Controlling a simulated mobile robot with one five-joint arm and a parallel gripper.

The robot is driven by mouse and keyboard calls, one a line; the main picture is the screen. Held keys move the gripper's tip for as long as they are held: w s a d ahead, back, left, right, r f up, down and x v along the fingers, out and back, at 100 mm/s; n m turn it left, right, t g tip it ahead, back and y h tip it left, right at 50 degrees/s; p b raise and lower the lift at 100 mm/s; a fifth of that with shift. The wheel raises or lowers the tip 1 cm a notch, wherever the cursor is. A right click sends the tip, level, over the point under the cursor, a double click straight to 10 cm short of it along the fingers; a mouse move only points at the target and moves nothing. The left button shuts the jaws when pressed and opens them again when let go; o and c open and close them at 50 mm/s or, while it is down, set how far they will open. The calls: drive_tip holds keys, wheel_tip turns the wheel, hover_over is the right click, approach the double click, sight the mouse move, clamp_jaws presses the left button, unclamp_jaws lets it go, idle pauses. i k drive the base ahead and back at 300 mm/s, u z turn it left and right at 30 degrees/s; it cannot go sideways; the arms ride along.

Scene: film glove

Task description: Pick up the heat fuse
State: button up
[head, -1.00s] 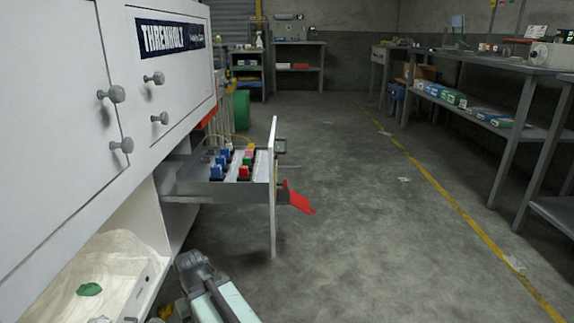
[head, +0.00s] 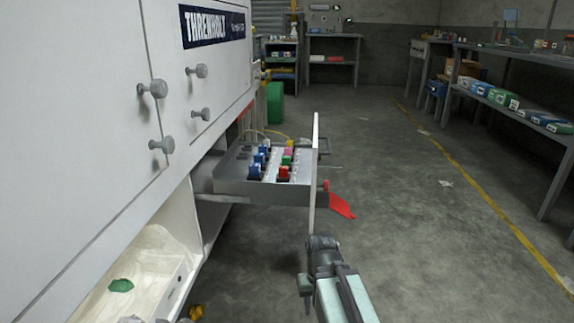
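An open drawer (head: 263,192) sticks out from the white cabinet. Small coloured blocks stand in rows in it: several blue ones (head: 260,161), a red one (head: 284,172), a green one (head: 287,160) and a pink one (head: 289,151). I cannot tell which of them is the heat fuse. My arm comes up from the bottom edge, right of the drawer's front panel (head: 315,170). My gripper (head: 318,250) is at its far end, lower in the picture than the blocks and apart from them. Its fingers are not clear enough to show whether it is open or shut.
The white cabinet (head: 150,70) with round knobs fills the left. Below it is a pale bin (head: 172,290) with a green item (head: 121,286). A red piece (head: 341,206) shows by the drawer's front.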

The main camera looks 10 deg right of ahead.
sight(282, 170)
drive_tip(key=z, duration=0.05)
drive_tip(key=i, duration=0.95)
drive_tip(key=u, duration=0.1)
